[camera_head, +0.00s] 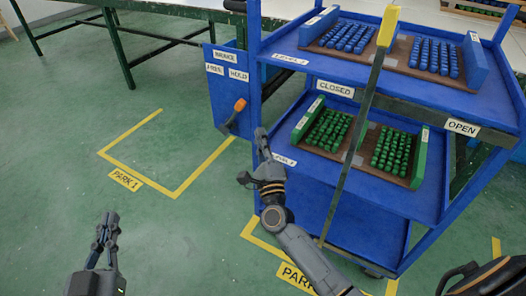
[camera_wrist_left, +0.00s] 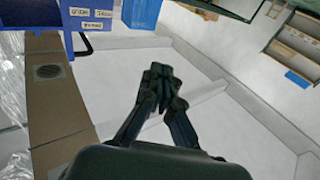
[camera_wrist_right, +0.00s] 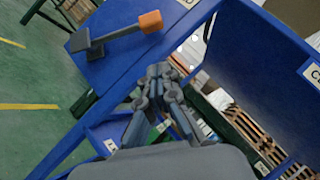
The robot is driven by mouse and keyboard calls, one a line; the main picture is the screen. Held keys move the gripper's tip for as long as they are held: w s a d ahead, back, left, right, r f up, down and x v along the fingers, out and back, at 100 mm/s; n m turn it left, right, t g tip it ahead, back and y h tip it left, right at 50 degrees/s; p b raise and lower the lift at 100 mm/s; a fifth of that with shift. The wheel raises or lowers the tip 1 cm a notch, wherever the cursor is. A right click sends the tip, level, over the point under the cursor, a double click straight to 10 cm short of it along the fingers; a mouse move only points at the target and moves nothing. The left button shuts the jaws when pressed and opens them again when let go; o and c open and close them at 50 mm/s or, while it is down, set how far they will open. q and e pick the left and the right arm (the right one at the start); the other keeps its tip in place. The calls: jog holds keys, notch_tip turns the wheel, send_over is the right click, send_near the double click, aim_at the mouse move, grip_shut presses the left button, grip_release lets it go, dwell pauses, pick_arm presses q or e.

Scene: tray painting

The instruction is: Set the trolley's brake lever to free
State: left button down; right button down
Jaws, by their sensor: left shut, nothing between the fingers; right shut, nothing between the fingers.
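The blue trolley (camera_head: 300,175) stands right of centre in the head view. Its side panel (camera_head: 219,95) carries BRAKE, FREE and HOLD labels, FREE left and HOLD right. The brake lever's orange handle (camera_head: 240,105) leans up and right, towards the HOLD side. In the right wrist view the orange handle (camera_wrist_right: 150,21) tops a grey arm, beyond my fingertips. My right gripper (camera_head: 261,140) is shut and empty at the trolley's near corner post, right of and below the lever, apart from it. My left gripper (camera_head: 108,226) is shut and empty over the floor, lower left.
A yellow-tipped bar (camera_head: 388,24) crosses the trolley's front diagonally, near CLOSED and OPEN labels. Trays of blue pieces (camera_head: 345,38) and green pieces (camera_head: 328,130) sit on the shelves. The PARK 1 floor marking (camera_head: 125,180) is empty. A green-legged table (camera_head: 150,18) stands behind.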

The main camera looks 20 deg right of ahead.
aim_at(245, 106)
jog(key=x, duration=0.3)
jog(key=shift+w+r, duration=0.15)
jog(key=shift+w, duration=0.15)
pick_arm(q)
jog(key=shift+d+r+t, duration=0.1)
jog(key=shift+r+t, duration=0.5)
jog(key=shift+r, duration=0.25)
pick_arm(e)
jog(key=shift+w+a+r, duration=0.8)
jog(key=shift+w+a, duration=0.2)
jog(key=shift+w, duration=0.1)
